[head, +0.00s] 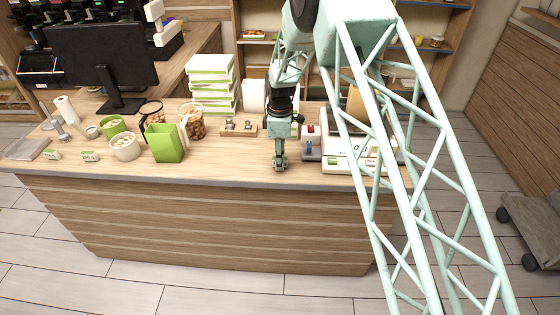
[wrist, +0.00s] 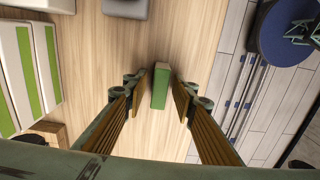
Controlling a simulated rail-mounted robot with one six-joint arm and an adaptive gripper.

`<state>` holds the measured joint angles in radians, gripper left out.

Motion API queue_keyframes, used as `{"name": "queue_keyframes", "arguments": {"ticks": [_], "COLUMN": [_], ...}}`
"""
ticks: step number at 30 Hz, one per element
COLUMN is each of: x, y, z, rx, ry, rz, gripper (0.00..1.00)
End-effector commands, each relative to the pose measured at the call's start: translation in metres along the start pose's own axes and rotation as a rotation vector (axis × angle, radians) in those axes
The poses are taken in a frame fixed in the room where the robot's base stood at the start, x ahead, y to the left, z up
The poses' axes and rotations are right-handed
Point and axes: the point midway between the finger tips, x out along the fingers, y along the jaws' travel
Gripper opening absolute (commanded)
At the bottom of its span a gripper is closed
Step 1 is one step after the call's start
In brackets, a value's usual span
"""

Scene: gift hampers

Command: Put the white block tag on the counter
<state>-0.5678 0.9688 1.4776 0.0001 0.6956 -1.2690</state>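My gripper (head: 280,166) points down at the front part of the counter (head: 230,168). In the wrist view my gripper (wrist: 160,92) has its two fingers apart, with a small block tag (wrist: 160,86) between them. The block shows a green top face and a paler side. There is a narrow gap on both sides of it, so it does not look pinched. In the head view the gripper largely hides this block. Two small white-and-green tags, one at far left (head: 52,154) and one beside it (head: 89,156), stand on the counter.
White boxes with green stripes (head: 210,75) are stacked behind my gripper. A small wooden stand (head: 238,129) is behind left. Counter left of my gripper is clear up to the green box (head: 167,143).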

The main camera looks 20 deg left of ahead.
Motion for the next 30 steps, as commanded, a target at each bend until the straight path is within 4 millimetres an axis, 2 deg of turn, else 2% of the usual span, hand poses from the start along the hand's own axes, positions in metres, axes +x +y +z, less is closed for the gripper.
{"name": "queue_keyframes", "arguments": {"ticks": [17,23,30], "x": [-0.007,-0.024,-0.055], "y": [0.001,0.001,0.001], "z": [0.0,0.0,0.0], "rx": [0.0,0.0,0.0], "ry": [0.0,0.001,0.0], "rz": [0.001,0.002,0.002], "gripper": [0.26,0.26,0.26]}}
